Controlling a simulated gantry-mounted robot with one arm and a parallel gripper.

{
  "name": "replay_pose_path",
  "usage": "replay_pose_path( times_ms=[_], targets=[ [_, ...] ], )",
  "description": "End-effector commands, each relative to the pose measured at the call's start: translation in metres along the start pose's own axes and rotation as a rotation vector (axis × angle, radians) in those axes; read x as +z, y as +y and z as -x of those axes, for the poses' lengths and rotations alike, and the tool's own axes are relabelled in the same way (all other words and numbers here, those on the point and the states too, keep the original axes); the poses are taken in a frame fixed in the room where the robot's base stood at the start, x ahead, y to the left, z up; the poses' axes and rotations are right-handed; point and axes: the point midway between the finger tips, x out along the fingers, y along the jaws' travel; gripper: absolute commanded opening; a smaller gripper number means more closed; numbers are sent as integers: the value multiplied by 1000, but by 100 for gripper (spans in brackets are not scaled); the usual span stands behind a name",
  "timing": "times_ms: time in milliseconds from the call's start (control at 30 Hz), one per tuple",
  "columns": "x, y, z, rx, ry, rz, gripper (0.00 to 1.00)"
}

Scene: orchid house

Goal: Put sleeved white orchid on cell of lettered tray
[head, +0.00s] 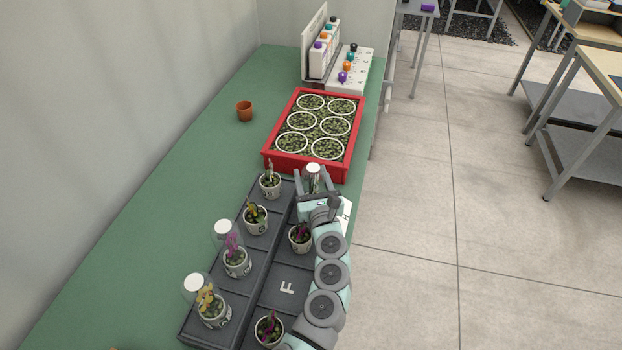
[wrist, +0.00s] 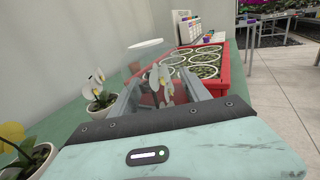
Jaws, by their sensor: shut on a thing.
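The sleeved white orchid (head: 313,177) stands within my gripper (head: 314,195) above the far right end of the dark grey lettered tray (head: 250,283). Its clear sleeve has a white top; its pot is hidden by the gripper. Cell F (head: 287,287) of the tray is empty. I cannot tell whether the held pot touches the tray.
Unsleeved pots (head: 300,238) and sleeved purple (head: 236,260) and yellow (head: 212,308) orchids stand in other cells. A red crate (head: 307,169) with ringed places lies just beyond the tray. A small terracotta pot (head: 244,112) stands on the green bench (head: 190,165), which has free room at left.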

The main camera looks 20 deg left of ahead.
Motion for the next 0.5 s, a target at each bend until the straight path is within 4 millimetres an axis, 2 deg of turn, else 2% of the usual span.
replay_pose_path(
  times_ms=[333,367,500],
  targets=[
    [-3,0,0,0,-1,-2,0],
    [-2,0,0,0,-1,-1,57],
    [-1,0,0,0,-1,-1,69]
  ],
)
